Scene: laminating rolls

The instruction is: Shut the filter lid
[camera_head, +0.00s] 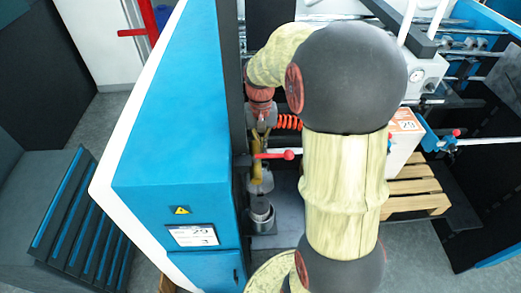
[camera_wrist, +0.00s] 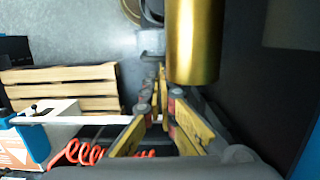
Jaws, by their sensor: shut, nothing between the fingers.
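My gripper (camera_wrist: 156,68) is shut and empty in the wrist view, its yellow-sided fingers drawn together and pointing up the picture. A gold cylinder (camera_wrist: 192,40) stands close beside the fingertips, to their right; I cannot tell whether they touch. Part of a round, dark-rimmed piece (camera_wrist: 151,9) shows at the top edge, beyond the fingertips. In the head view my gripper reaches down beside the blue cabinet, above a small grey cylindrical pot (camera_head: 262,213). I cannot tell for sure which part is the filter lid or how far open it is.
The blue cabinet (camera_head: 170,130) stands close on the left of my arm. A red-knobbed lever (camera_head: 288,155) and an orange coiled hose (camera_head: 288,121) are near the gripper. A wooden pallet (camera_head: 418,190) lies to the right. Grey floor shows around the pot.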

